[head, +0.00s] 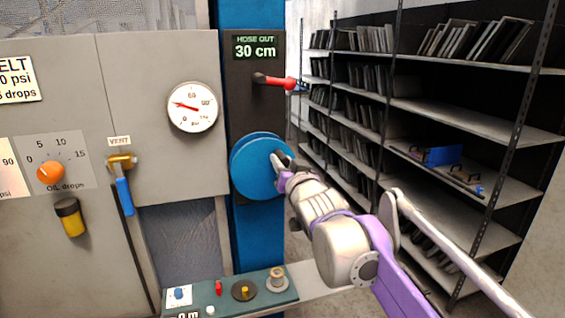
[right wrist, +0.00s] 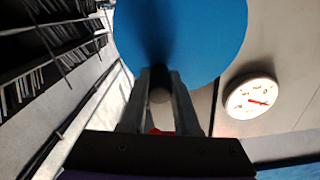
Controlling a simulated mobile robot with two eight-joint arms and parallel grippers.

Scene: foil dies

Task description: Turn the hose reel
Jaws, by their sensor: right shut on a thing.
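The hose reel (head: 254,166) is a round blue disc on a dark panel on the blue column. It also fills the top middle of the right wrist view (right wrist: 185,35). My right gripper (head: 281,162) is at the reel's right side in the head view. In the right wrist view its fingers (right wrist: 159,98) are shut on a small dark round knob (right wrist: 160,95) that stands out from the reel's face. A green display (head: 255,47) above the reel reads "HOSE OUT 30 cm". My left gripper does not show.
A red-handled lever (head: 275,82) sits above the reel. A pressure gauge (head: 192,107) and a blue-handled vent valve (head: 123,182) are to the left. A green ledge (head: 205,300) with small parts lies below. Shelves (head: 430,105) with dark plates stand at the right.

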